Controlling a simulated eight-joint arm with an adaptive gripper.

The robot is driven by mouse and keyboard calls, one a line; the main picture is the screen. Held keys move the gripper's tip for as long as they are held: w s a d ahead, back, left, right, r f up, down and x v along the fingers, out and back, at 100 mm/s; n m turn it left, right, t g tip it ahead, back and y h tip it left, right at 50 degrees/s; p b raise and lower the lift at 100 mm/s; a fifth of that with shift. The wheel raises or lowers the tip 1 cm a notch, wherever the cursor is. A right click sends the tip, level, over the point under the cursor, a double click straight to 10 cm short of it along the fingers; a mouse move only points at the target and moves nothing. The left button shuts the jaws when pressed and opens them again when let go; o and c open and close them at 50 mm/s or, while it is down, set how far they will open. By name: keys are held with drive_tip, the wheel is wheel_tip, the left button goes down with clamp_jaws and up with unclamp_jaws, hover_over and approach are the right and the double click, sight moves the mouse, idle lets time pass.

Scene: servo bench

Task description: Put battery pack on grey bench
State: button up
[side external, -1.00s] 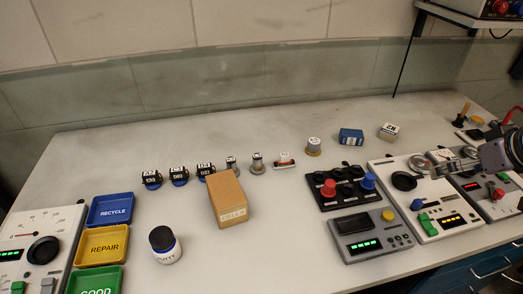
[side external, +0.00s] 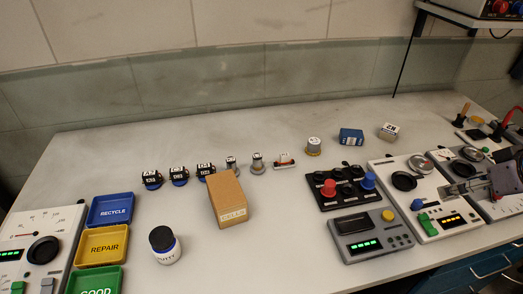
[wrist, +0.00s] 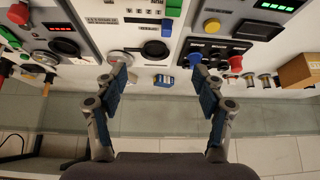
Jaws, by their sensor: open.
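A small blue box (side external: 351,136) and a pale box with a dark-marked label (side external: 389,131) sit at the back right of the grey bench (side external: 110,150). I cannot tell for certain which is the battery pack. In the wrist view the blue box (wrist: 164,81) shows between and beyond my fingers. My gripper (wrist: 161,72) is open, with nothing between its fingers. In the side view my gripper (side external: 460,188) is at the right, over the instrument panels and apart from both boxes.
A white panel (side external: 433,222) with knobs, a dark block with red and blue knobs (side external: 325,205) and a grey meter (side external: 358,246) stand front right. A cardboard box (side external: 228,205), cylinders and coloured trays (side external: 110,210) stand left. The bench between box and dark block is bare.

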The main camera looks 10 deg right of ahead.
drive_tip(key=w+r+n+g+y, duration=0.2)
drive_tip(key=w+r+n, duration=0.15)
drive_tip(key=w, duration=0.75)
drive_tip(key=n+g+y, duration=0.2)
drive_tip(key=n+y, duration=0.4)
drive_tip(key=n, duration=0.4)
hover_over(354, 133)
drive_tip(key=s+d, duration=0.2)
drive_tip(key=d, duration=0.5)
wheel_tip(354, 133, down, 10)
drive_tip(key=x, duration=1)
drive_tip(key=shift+a+r, duration=0.15)
drive_tip(key=shift+a, duration=0.15)
drive_tip(key=c, duration=1.4)
drive_tip(key=shift+r, duration=0.1)
